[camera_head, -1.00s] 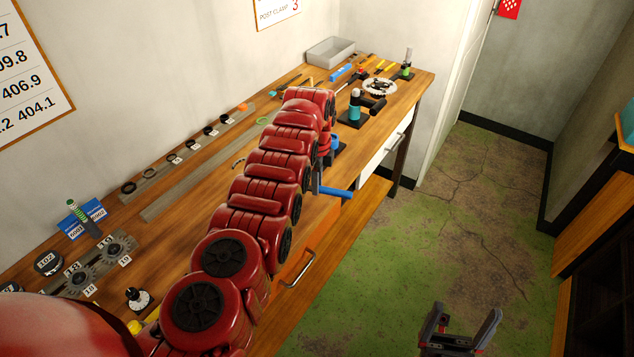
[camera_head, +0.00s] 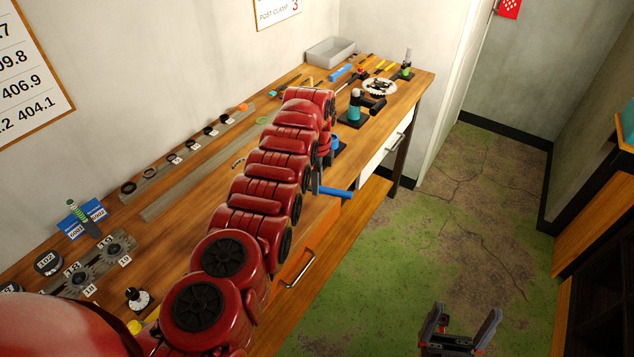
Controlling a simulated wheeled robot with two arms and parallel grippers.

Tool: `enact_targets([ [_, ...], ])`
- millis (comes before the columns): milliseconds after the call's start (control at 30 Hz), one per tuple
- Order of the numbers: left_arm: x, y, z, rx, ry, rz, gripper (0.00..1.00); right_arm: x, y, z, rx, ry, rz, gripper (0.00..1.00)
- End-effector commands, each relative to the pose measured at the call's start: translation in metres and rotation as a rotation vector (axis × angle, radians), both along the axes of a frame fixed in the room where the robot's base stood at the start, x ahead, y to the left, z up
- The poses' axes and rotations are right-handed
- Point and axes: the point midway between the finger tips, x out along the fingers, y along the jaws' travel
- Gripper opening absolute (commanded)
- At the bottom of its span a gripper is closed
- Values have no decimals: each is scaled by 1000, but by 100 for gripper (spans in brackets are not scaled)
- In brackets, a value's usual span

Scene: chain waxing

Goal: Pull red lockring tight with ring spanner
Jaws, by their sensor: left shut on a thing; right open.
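A red lockring (camera_head: 325,146) shows on a dark stand at the bench's front edge, partly hidden behind my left arm. A blue handle (camera_head: 338,192), seemingly of the ring spanner, sticks out to the right from under that arm at the bench edge. My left gripper (camera_head: 316,178) is mostly hidden by its own arm; a dark finger shows at the handle, and it is shut on the spanner. The spanner's ring end is hidden, so I cannot tell whether it sits on the lockring. My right gripper (camera_head: 466,316) is open and empty, low over the floor.
The wooden bench (camera_head: 190,225) runs along the wall. A teal and black tool on a stand (camera_head: 355,108), a chainring (camera_head: 380,87) and a grey tray (camera_head: 331,51) stand beyond my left arm. A drawer handle (camera_head: 299,270) projects at the front. The floor (camera_head: 430,215) is clear.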

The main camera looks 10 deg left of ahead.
Motion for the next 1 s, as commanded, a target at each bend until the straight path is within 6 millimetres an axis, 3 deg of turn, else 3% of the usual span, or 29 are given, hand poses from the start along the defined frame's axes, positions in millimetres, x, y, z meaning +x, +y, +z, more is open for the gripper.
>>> enact_targets([
  [367, 0, 0, 1, 0, 0, -1, 0, 0, 0, 2, 0, 0, 0, 91],
  [1000, -5, 0, 4, 0, 1, -42, 0, 0, 0, 41, 0, 0, 0, 91],
])
